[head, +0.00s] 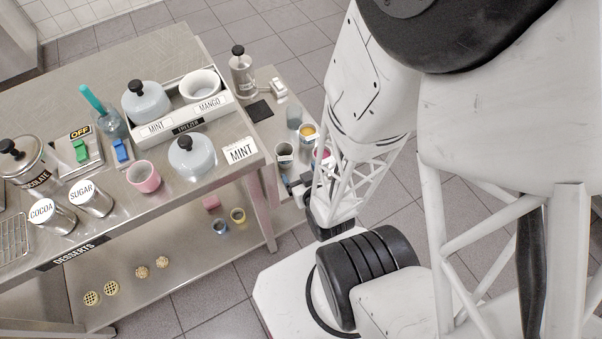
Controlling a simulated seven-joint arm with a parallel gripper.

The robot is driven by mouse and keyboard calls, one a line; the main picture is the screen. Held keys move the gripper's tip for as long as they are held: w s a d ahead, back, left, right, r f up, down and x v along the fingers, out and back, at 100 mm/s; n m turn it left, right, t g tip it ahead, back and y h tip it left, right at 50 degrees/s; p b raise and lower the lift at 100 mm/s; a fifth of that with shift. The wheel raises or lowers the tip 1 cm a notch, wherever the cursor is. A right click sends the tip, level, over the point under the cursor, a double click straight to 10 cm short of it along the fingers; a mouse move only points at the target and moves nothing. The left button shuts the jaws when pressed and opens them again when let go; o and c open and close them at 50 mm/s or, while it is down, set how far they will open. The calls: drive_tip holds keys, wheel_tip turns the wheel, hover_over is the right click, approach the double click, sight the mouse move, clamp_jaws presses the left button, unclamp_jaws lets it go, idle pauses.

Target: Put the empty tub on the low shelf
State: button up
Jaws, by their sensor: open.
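A white round tub (201,84) without a lid stands in the right, MANGO-labelled place of the freezer holder (205,113); its visible inside looks pale and empty. A grey tub with a black-knobbed lid (146,102) fills the MINT-labelled place to its left. Another grey domed lid or lidded tub (192,157) stands on the worktop in front, left of a MINT card (240,151). The low shelf (190,275) runs beneath the worktop. My gripper (297,188) is open, low beyond the worktop's right end, partly hidden by my arm; I see nothing held.
The shelf bears small cups (238,216) and waffle pieces (142,272), with bare room between.

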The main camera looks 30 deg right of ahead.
drive_tip(key=w+r+g, duration=0.3)
drive_tip(key=w+r, duration=0.1)
drive_tip(key=r, duration=0.5)
drive_tip(key=w+r+g, duration=0.2)
drive_tip(key=w+r, duration=0.2)
drive_tip(key=r, duration=0.5)
drive_tip(key=s+a+r+g, duration=0.1)
drive_tip(key=s+r+g, duration=0.1)
drive_tip(key=r, duration=0.5)
drive_tip(key=s+a+r+g, duration=0.2)
drive_tip(key=s+r, duration=0.3)
drive_tip(key=r, duration=0.2)
drive_tip(key=s+a+r+g+y, duration=0.1)
drive_tip(key=s+r+g, duration=0.1)
drive_tip(key=r, duration=0.5)
drive_tip(key=shift+s+a+r, duration=0.2)
drive_tip(key=shift+s+r, duration=0.1)
drive_tip(key=shift+s, duration=0.55)
